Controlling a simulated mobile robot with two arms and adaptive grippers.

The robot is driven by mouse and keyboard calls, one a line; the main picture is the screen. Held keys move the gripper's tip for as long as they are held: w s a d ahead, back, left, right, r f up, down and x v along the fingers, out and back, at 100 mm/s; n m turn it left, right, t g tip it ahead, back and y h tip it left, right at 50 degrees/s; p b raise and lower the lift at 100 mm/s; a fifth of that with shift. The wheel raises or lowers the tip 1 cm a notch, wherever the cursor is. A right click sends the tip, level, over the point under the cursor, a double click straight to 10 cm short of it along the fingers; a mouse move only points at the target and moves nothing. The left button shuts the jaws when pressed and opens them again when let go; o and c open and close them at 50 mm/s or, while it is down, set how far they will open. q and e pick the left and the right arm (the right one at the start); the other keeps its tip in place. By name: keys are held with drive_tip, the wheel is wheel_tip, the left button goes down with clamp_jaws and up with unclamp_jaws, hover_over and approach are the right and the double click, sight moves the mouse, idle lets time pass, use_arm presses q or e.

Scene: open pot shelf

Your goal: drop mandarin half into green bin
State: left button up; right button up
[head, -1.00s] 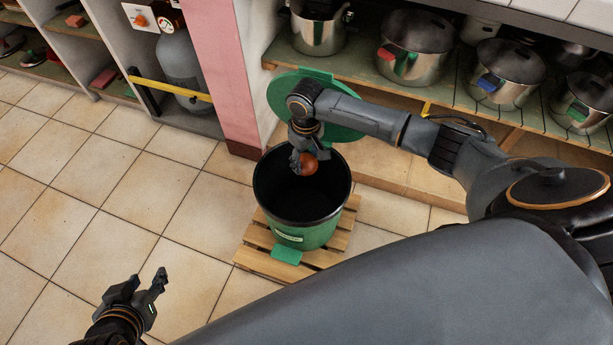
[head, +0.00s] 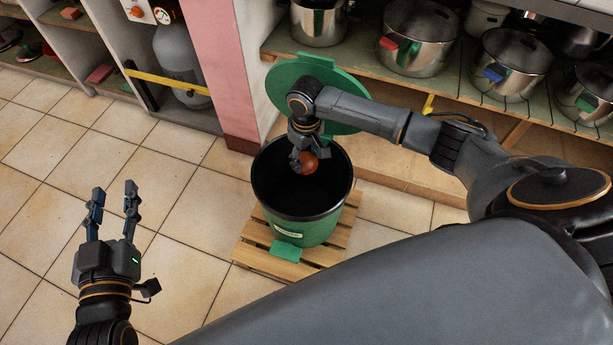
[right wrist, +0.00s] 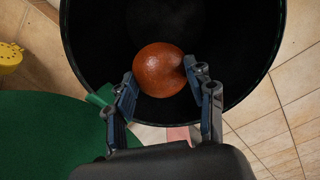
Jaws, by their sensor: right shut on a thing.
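The green bin (head: 308,233) stands on a wooden pallet, with a black inside and its green lid (head: 345,92) tipped up open behind it. My right gripper (head: 303,160) is above the bin's mouth, shut on the orange-brown mandarin half (head: 309,163). In the right wrist view the mandarin half (right wrist: 160,70) sits between the fingertips of the right gripper (right wrist: 158,80), over the dark opening of the bin (right wrist: 255,60). Its cut face does not show. My left gripper (head: 113,192) is open and empty above the tiled floor, left of the bin.
The pallet (head: 258,250) sticks out under the bin, with a green pedal (head: 287,251) at the front. A pot shelf (head: 365,68) with several steel pots runs along the back right. A pink pillar (head: 227,60) and a gas cylinder (head: 180,60) stand behind. The floor at left is clear.

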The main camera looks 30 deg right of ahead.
drive_tip(key=shift+f+b, duration=0.7)
use_arm(q)
wheel_tip(320, 180, up, 8)
drive_tip(key=t+h, duration=0.2)
drive_tip(key=t, duration=0.2)
drive_tip(key=shift+s+d+f+t, duration=0.2)
drive_tip(key=shift+s+d+t, duration=0.1)
drive_tip(key=shift+s+d, duration=0.15)
use_arm(e)
drive_tip(key=o, duration=1.2)
drive_tip(key=shift+o, duration=0.2)
wheel_tip(320, 180, up, 12)
use_arm(q)
drive_tip(key=shift+w, duration=0.1)
